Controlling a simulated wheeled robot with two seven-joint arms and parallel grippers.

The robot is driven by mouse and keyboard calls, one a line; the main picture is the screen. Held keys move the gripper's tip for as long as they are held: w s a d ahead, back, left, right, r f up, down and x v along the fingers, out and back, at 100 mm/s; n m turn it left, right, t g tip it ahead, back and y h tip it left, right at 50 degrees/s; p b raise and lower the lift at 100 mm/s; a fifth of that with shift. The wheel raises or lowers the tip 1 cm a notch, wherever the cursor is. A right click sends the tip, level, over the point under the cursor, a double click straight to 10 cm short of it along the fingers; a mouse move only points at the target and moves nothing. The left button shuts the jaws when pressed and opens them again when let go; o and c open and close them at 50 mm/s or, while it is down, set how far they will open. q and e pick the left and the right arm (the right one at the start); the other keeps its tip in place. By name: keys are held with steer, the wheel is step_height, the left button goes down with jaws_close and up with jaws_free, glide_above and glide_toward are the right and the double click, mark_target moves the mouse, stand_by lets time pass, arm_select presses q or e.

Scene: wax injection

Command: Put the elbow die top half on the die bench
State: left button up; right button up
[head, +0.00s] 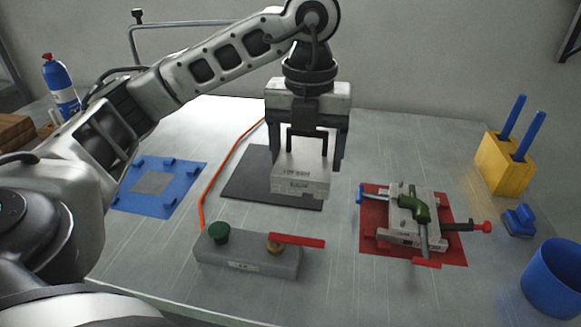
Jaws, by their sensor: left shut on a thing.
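My left gripper (309,145) is shut on a light grey metal block with small markings, the die top half (301,180). It holds the block over the front part of a dark grey mat (251,180); a gap under the block is hard to judge. On a red mat (369,240) at the right lies another light grey die part (408,226) with a green piece (417,210) on it and red- and blue-tipped clamp handles. I cannot tell which mat is the die bench. My right gripper is not in view.
A grey control box (245,258) with a green knob and red lever stands in front of the held block. A blue mat (190,182) with raised corners lies left, a yellow holder (503,166) and blue cup (553,277) right. An orange hose (220,172) runs behind the box.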

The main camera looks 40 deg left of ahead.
mark_target(297, 144)
arm_select(q)
steer(key=w+a+f, duration=0.2)
steer(key=a, duration=0.1)
steer(key=w+a+f+b, duration=0.1)
steer(key=a, duration=0.1)
steer(key=shift+w, duration=0.35)
steer(key=w+a+f, duration=0.2)
steer(key=f, duration=0.1)
steer(key=w+a+f, duration=0.1)
steer(key=shift+a+f, duration=0.25)
steer(key=shift+f, duration=0.1)
steer(key=shift+w+a+f, duration=0.1)
steer(key=shift+f, duration=0.1)
steer(key=f, duration=0.3)
steer(key=shift+w+a+f, duration=0.1)
steer(key=shift+w+a, duration=0.05)
steer(key=shift+a, duration=0.1)
steer(key=shift+f, duration=0.3)
steer(key=shift+f, duration=0.2)
steer(key=o, duration=1.7)
